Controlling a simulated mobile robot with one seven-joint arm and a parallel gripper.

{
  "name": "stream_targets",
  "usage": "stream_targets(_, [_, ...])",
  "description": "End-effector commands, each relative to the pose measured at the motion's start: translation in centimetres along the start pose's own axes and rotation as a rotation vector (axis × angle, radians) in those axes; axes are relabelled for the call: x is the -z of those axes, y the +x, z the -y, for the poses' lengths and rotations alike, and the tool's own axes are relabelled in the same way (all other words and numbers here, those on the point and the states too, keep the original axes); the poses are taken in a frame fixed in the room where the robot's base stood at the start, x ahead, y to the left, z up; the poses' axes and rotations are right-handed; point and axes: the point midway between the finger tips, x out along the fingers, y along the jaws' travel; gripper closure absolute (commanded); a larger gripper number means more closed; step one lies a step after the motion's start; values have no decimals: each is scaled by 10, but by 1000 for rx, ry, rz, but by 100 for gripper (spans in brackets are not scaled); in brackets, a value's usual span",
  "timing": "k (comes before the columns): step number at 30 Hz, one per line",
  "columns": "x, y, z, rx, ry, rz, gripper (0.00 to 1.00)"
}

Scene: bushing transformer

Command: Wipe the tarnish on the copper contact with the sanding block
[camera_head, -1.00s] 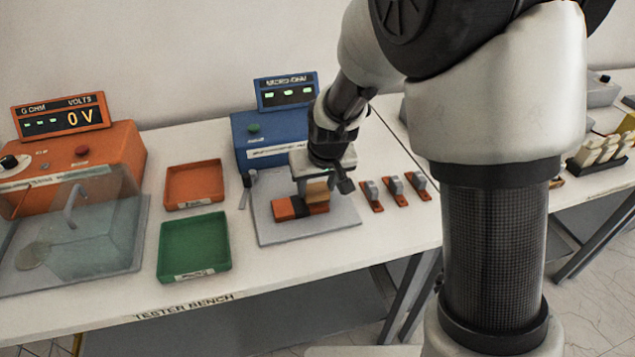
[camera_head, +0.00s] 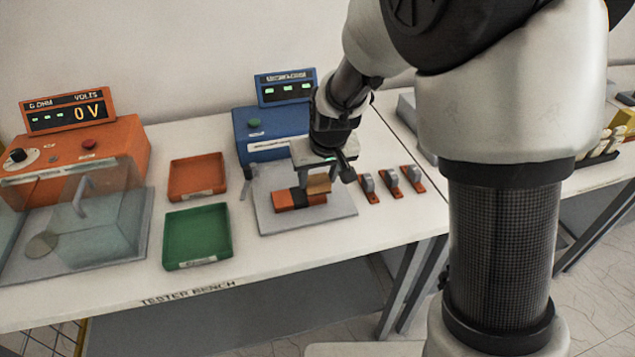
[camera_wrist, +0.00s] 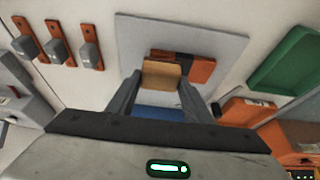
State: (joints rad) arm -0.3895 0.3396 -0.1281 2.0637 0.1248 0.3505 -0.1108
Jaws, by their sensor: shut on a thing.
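My gripper (camera_head: 319,178) is shut on the tan sanding block (camera_head: 319,187), which also shows between the fingers in the wrist view (camera_wrist: 161,74). The copper contact (camera_head: 284,200) is an orange bar with a dark patch across its middle, lying on a grey plate (camera_head: 340,222). In the wrist view the contact (camera_wrist: 202,70) and its dark patch are to the right of the block. The block is at the right end of the bar, beside the dark patch. I cannot tell whether it touches the bar, and it hides part of that end.
A blue meter (camera_head: 255,125) stands behind the plate. An orange tray (camera_head: 197,195) and a green tray (camera_head: 170,238) lie to the left, beyond a small dark tool. Several small copper pieces with grey clips (camera_head: 390,185) lie to the right. An orange tester (camera_head: 125,150) is at far left.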

Motion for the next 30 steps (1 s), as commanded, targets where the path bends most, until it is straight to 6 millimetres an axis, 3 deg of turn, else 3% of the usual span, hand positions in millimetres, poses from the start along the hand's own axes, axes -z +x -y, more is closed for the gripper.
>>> stream_targets(15, [26, -42, -6, -1, 3, -1, 75])
stream_targets(30, [29, -46, -7, -1, 3, -1, 75])
